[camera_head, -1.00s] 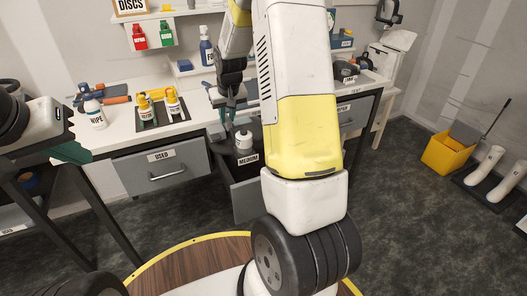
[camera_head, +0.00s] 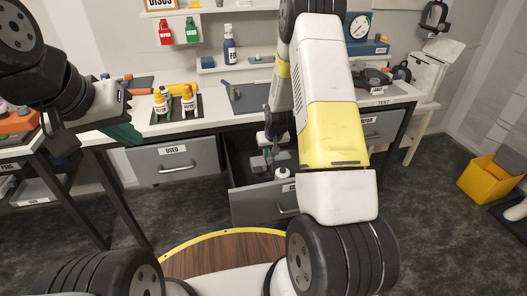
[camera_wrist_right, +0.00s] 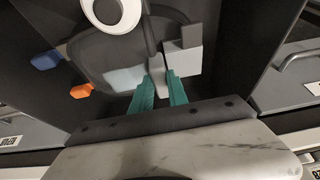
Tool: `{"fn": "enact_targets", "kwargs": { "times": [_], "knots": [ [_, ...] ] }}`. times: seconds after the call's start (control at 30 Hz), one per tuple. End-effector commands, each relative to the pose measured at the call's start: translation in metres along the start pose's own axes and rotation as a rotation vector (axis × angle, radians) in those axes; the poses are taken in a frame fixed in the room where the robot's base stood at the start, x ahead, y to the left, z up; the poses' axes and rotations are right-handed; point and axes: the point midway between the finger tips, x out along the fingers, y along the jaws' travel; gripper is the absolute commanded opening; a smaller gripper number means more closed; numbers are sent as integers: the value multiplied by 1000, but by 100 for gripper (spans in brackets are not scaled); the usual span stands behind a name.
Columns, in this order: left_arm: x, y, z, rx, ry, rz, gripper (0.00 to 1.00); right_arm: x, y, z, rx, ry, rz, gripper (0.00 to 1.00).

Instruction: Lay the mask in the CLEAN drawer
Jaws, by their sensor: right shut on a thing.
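The mask (camera_wrist_right: 115,50) is in the right wrist view, with a dark body, a white round part, and blue and orange tabs. My right gripper (camera_wrist_right: 162,80) is shut on a light grey part of it. In the head view the gripper (camera_head: 268,152) is down inside the open drawer (camera_head: 255,208), and the mask's white part (camera_head: 282,173) shows near the drawer front. The drawer's label is mostly hidden by my right arm. Whether the mask touches the drawer floor is unclear. My left gripper (camera_head: 122,132) is by the bench's left end, apart from the mask; its opening cannot be told.
The closed USED drawer (camera_head: 172,163) is left of the open one. On the bench stand small yellow-capped bottles (camera_head: 175,103) on a dark mat and a grey tray (camera_head: 250,97). A yellow bucket (camera_head: 490,178) stands on the floor at right.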

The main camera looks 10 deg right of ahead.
Motion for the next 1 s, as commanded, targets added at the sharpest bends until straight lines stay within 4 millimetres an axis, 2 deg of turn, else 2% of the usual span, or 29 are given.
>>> {"fn": "enact_targets", "kwargs": {
  "times": [0.1, 0.27, 0.5, 0.87, 0.9, 1.0],
  "knots": [
    [0, 0, 0, 0, 0, 0, 0, 13, 0, 4, 0, 2, 1, 0],
    [0, 0, 0, 0, 0, 0, 0, 21, 0, 7, 0, 3, 1, 0],
    [0, 0, 0, 0, 0, 0, 0, 48, 0, 19, -1, 2, 0, 0],
    [0, 0, 0, 0, 0, 0, 0, 52, 0, 20, -1, 3, 0, 0],
    [0, 0, 0, 0, 0, 0, 0, 52, 0, 21, 0, 0, 0, 26],
    [0, 0, 0, 0, 0, 0, 0, 52, 0, 21, 0, 0, 0, 42]
  ]
}}
